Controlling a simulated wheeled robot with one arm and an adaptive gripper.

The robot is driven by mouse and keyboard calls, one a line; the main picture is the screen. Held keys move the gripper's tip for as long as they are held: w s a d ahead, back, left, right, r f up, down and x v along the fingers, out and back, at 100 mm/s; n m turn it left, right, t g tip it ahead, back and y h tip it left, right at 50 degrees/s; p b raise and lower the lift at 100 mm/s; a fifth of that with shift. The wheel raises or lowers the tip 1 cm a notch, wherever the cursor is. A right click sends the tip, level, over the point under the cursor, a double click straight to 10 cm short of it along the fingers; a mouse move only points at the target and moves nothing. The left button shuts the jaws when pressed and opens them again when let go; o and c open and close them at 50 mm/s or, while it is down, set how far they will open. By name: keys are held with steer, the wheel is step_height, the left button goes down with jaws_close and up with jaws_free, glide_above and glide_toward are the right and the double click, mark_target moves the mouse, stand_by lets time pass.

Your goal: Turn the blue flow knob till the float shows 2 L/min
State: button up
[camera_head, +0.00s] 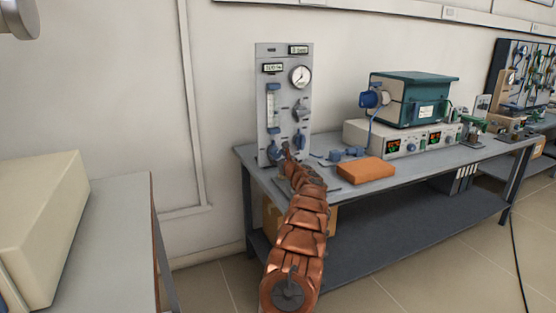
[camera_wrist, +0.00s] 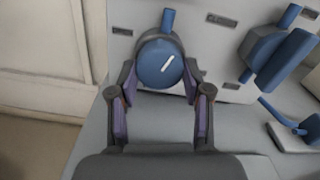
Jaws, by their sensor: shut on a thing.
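The upright grey gas panel (camera_head: 263,60) stands at the left end of the bench in the head view. Its clear flow tube (camera_head: 271,105) is at the left, but the float and scale are too small to read. The blue flow knob (camera_wrist: 157,66) shows in the wrist view as a round blue face with a white line slanting up to the right. My gripper (camera_wrist: 160,80) has its two fingers on either side of this knob and is shut on it. In the head view my gripper (camera_head: 286,153) is at the panel's lower part and partly covers it.
A round gauge (camera_head: 301,76) is on the panel. A blue-handled valve (camera_wrist: 275,55) sits right of the knob. An orange block (camera_head: 366,170) lies on the grey bench (camera_head: 415,155), before a green-topped furnace (camera_head: 413,98). A cream box (camera_head: 40,225) is at the left.

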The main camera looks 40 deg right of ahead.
steer(key=shift+r, duration=0.1)
steer(key=o, duration=1.2)
steer(key=shift+c, duration=0.2)
steer(key=shift+s, duration=0.1)
